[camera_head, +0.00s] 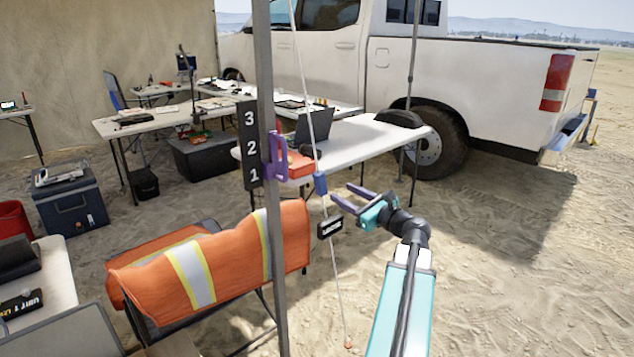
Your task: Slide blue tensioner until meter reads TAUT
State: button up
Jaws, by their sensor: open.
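The blue tensioner (320,184) is a small block on a thin pale rope (309,118) that slants down from the top of the view to the ground. A small black meter (330,226) sits on the rope just below it. Its display has light lettering too small to read. My gripper (342,195) is open, with its two purple-grey fingers pointing left at the tensioner. The fingertips look a short way right of the tensioner and slightly lower, apart from it. Nothing is between the fingers.
A metal pole (266,95) stands left of the rope, with a purple clamp (274,158) and a black number board (249,143). An orange vest (215,255) hangs over a chair at lower left. A white table (365,140) stands behind. Sand at lower right is clear.

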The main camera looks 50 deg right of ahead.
aim_at(323, 181)
jog(key=shift+d, duration=0.15)
jog(key=w, duration=0.4)
jog(key=w+d+p, duration=0.1)
jog(key=w, duration=0.8)
jog(key=shift+w+d+p, duration=0.2)
jog(key=shift+d+p, duration=0.1)
jog(key=shift+d, duration=0.05)
jog(key=shift+c, duration=0.2)
grip_shut()
